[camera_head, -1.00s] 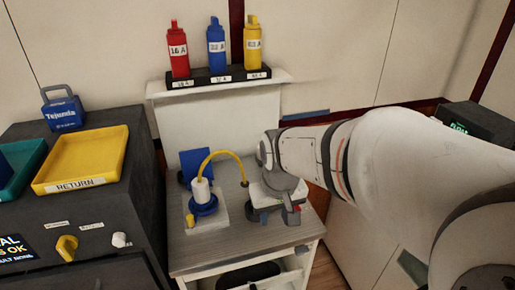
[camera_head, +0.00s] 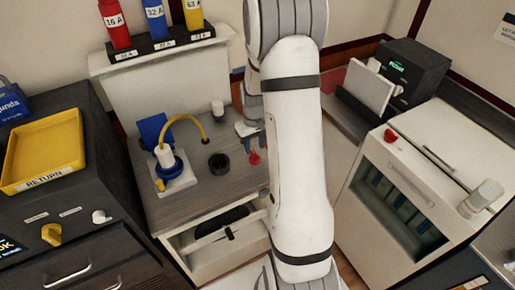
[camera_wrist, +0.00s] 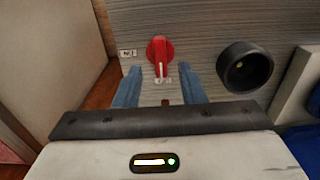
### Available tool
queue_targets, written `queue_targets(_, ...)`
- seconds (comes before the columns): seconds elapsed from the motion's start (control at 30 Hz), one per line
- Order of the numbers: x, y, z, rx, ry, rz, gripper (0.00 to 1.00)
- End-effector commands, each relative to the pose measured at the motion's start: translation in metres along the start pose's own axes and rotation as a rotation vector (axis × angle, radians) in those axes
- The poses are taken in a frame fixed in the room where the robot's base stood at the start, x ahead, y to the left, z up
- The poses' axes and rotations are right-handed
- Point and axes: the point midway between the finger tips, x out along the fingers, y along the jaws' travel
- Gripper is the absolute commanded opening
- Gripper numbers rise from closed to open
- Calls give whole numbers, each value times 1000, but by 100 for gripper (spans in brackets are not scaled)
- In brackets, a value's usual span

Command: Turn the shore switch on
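A red rotary knob (camera_head: 254,157), probably the shore switch, sits on the grey wood-grain bench top (camera_head: 190,203). In the wrist view the red knob (camera_wrist: 160,50) has a white pointer line aimed toward my gripper, with small marks by its tip too blurred to read. My gripper (camera_wrist: 160,88) is open and empty; its two blue fingertips stand apart either side of the line to the knob, short of it and not touching. In the head view my gripper (camera_head: 248,130) is just behind the knob, partly hidden by my arm.
A black round socket (camera_wrist: 246,67) is beside the knob; it also shows in the head view (camera_head: 219,163). A blue-and-white plug with a yellow cable (camera_head: 166,158) stands left of it. A yellow RETURN tray (camera_head: 45,150) lies on the left cabinet. A white unit (camera_head: 400,190) stands right.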

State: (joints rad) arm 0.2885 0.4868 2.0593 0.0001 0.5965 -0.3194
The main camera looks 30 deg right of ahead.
Motion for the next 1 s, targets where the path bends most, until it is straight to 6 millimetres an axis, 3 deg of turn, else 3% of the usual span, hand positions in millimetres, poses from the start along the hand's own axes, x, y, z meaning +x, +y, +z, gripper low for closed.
queue_targets(0.1,18,-1,1,0,-3,-1,36)
queue_targets(0.3,36,-1,0,-1,0,0,36)
queue_targets(0.63,40,-1,0,-1,1,0,36)
queue_targets(1.0,40,-2,0,-2,1,0,6)
